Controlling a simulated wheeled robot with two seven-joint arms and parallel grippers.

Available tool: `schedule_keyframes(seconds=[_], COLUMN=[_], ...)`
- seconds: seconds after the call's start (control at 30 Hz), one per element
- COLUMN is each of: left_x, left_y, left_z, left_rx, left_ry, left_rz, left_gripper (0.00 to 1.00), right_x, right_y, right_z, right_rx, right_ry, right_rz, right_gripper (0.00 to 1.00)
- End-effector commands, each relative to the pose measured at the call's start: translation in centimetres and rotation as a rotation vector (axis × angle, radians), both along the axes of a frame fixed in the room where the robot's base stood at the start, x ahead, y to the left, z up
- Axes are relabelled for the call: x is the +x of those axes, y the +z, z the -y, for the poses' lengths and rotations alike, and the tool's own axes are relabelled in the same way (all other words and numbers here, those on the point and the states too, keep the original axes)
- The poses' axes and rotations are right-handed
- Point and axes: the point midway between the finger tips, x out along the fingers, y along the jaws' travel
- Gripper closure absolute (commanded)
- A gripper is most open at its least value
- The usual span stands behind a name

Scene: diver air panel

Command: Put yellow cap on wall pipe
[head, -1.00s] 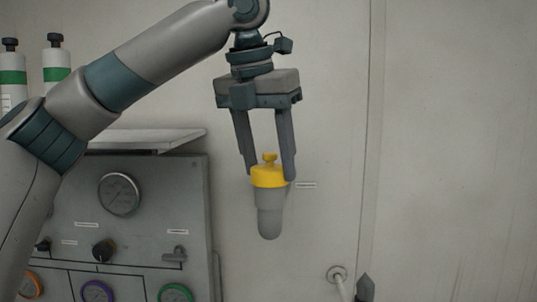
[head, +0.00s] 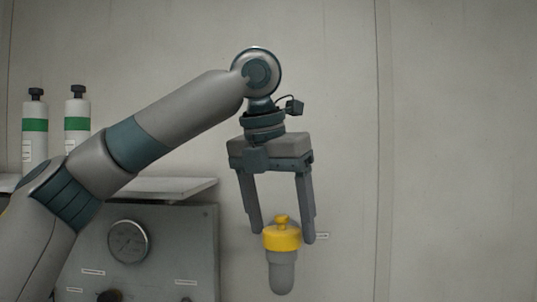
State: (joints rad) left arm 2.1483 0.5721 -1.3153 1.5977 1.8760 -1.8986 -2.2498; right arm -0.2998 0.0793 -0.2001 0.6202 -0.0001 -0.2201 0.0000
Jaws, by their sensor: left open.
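The yellow cap (head: 282,238) has a small knob on top. It sits upright on a grey, round-ended body (head: 282,276), apparently the wall pipe, in the lower middle of the head view. The seam between them shows no clear gap, but how deep the cap sits cannot be told. My left gripper (head: 283,237) points down and is open, with its fingertips on either side of the cap. The right finger stands just beside the cap, and the left fingertip is close to its left edge. My right gripper is not in view.
A grey panel with a gauge (head: 128,241) stands at the lower left, under a shelf (head: 170,188). Two white bottles with green bands (head: 35,130) (head: 77,125) stand behind my left arm. A small label (head: 322,236) is right of the cap. The wall to the right is bare.

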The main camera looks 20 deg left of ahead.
Motion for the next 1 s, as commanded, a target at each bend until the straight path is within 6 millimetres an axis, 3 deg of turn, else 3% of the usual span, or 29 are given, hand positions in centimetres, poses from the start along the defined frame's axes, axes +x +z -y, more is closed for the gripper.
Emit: schedule_keyframes(seconds=[0.27,0.47,1.0], left_x=[-0.7,-1.8,-4.3], left_y=[2.2,5.8,14.5], left_z=[-0.1,-0.4,-1.1], left_rx=[-0.001,-0.001,0.0], left_ry=[0.0,0.001,0.002], left_rz=[0.002,0.003,0.003], left_gripper=[0.29,0.29,0.29], right_x=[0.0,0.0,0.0], right_y=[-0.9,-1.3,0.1], right_z=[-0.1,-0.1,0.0], right_rx=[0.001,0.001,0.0], right_ry=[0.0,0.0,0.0], right_rz=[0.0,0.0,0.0], right_gripper=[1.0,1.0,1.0])
